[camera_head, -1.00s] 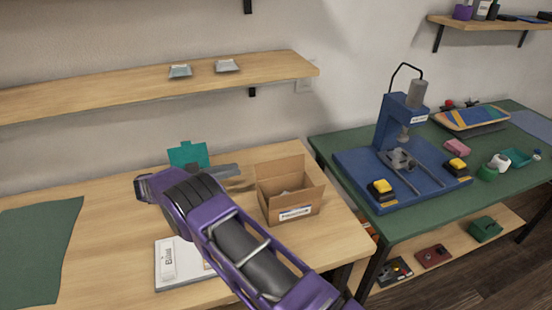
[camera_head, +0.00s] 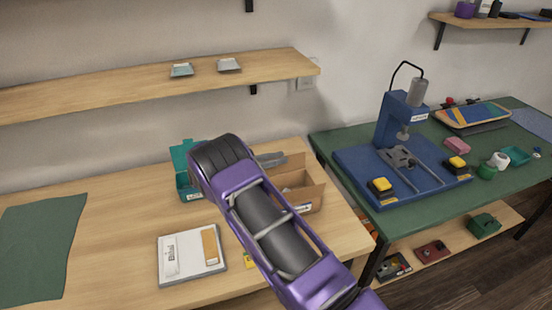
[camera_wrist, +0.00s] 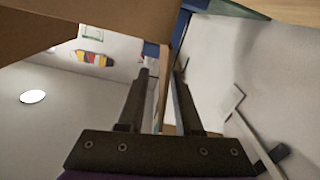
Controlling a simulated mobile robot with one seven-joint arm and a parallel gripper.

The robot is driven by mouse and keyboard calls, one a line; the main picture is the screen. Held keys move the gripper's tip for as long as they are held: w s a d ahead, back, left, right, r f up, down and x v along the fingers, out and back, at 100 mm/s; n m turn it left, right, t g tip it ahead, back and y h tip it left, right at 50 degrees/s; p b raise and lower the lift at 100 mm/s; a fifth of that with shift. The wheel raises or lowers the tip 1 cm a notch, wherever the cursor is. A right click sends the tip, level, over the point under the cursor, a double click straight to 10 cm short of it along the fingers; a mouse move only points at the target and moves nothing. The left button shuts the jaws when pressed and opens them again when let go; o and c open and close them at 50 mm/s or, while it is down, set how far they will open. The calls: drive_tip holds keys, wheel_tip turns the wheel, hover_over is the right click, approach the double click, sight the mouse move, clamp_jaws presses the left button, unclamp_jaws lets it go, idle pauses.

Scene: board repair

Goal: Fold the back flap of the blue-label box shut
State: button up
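The open cardboard box (camera_head: 312,198) stands on the wooden table, partly hidden by my arm. Part of its blue-and-white label (camera_head: 303,208) shows on the front. Its back flap (camera_head: 296,159) stands up behind the opening. My gripper (camera_head: 278,158) is at the back left of the box, beside this flap. In the wrist view my gripper (camera_wrist: 162,72) has its fingers apart, with a thin brown cardboard edge (camera_wrist: 177,35) running between them. I cannot tell whether either finger touches it. A larger brown cardboard panel (camera_wrist: 95,20) fills the upper left there.
A teal open box (camera_head: 186,163) stands left of my wrist. A white tray (camera_head: 190,258) lies at the front, and a green mat (camera_head: 38,245) at the left. The wall and shelf (camera_head: 160,85) are behind. A blue press (camera_head: 398,130) stands on the right-hand table.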

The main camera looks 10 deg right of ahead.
clamp_jaws()
idle(1.4)
